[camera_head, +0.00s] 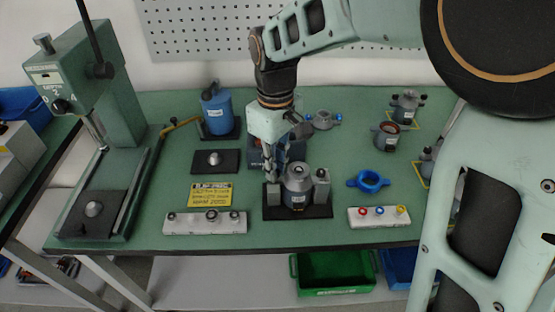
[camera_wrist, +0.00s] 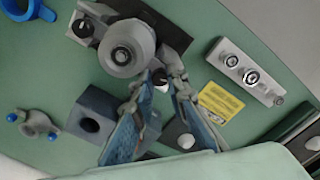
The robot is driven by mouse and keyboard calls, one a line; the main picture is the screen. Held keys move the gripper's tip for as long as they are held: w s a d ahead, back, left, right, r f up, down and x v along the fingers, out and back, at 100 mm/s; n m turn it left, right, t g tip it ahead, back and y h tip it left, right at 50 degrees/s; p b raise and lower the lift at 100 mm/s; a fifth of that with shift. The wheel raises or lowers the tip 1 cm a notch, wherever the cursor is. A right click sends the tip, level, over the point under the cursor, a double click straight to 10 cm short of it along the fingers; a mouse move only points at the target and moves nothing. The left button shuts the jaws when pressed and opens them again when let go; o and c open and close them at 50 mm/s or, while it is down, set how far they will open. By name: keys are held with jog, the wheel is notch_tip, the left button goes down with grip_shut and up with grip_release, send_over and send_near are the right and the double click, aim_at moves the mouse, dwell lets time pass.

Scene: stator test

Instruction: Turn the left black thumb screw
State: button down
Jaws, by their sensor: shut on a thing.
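The fixture (camera_head: 297,212) is a black plate with a grey cylindrical part (camera_head: 297,184) between two grey posts. In the wrist view the cylindrical part (camera_wrist: 125,47) is seen from above. My gripper (camera_head: 270,178) points down at the left post (camera_head: 273,195). In the wrist view its fingertips (camera_wrist: 163,77) are shut on the left black thumb screw (camera_wrist: 158,77), which is mostly hidden between them. The right black thumb screw (camera_head: 321,174) sits on the other post, clear of my gripper; it also shows in the wrist view (camera_wrist: 83,28).
A blue-grey block (camera_wrist: 95,120) with a hole stands close behind my gripper. A blue ring (camera_head: 369,181) lies right of the fixture. White strips (camera_head: 205,222) with round pieces lie along the front edge. A green press (camera_head: 92,90) stands at the left.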

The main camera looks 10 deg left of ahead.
dwell(0.3)
jog(key=c, duration=1.9)
grip_release()
notch_tip(320, 180, up, 12)
